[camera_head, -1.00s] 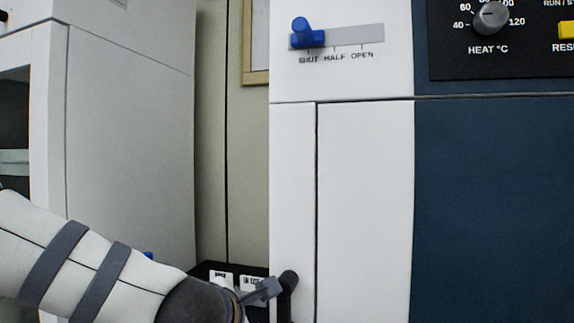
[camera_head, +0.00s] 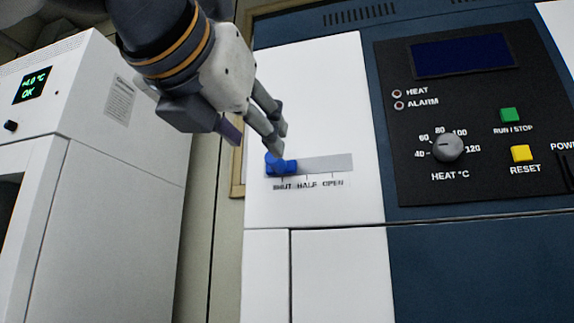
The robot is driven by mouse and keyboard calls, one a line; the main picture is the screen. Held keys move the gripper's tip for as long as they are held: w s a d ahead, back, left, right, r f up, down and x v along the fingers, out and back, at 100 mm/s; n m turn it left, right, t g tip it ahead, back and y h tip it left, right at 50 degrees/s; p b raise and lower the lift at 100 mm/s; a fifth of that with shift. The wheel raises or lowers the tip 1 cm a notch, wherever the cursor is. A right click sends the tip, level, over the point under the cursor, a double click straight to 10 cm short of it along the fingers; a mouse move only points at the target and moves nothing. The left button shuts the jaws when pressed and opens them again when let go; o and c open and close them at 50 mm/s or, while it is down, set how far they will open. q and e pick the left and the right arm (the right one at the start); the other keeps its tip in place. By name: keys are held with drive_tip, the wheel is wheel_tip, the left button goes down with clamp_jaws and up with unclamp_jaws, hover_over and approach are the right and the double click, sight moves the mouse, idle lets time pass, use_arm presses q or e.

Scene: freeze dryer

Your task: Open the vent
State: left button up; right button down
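The vent control is a blue slide lever (camera_head: 285,166) on a grey slot plate (camera_head: 330,163) in the white front panel. It stands at the left end, by the SHUT label, with HALF and OPEN marked to its right. My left gripper (camera_head: 256,146) reaches down from the top left with its fingers apart. One fingertip is over the lever and hides part of it; I cannot tell whether they touch. The other finger is to the left, apart from the lever. My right gripper is out of view.
A black control panel (camera_head: 410,120) with a heat knob (camera_head: 448,147), a green button (camera_head: 510,115) and a yellow button (camera_head: 522,153) is to the right. A white cabinet (camera_head: 110,210) stands at the left. The panel right of the lever is clear.

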sight(271, 156)
use_arm(q)
drive_tip(key=x, duration=0.9)
drive_tip(key=shift+w, duration=0.15)
clamp_jaws()
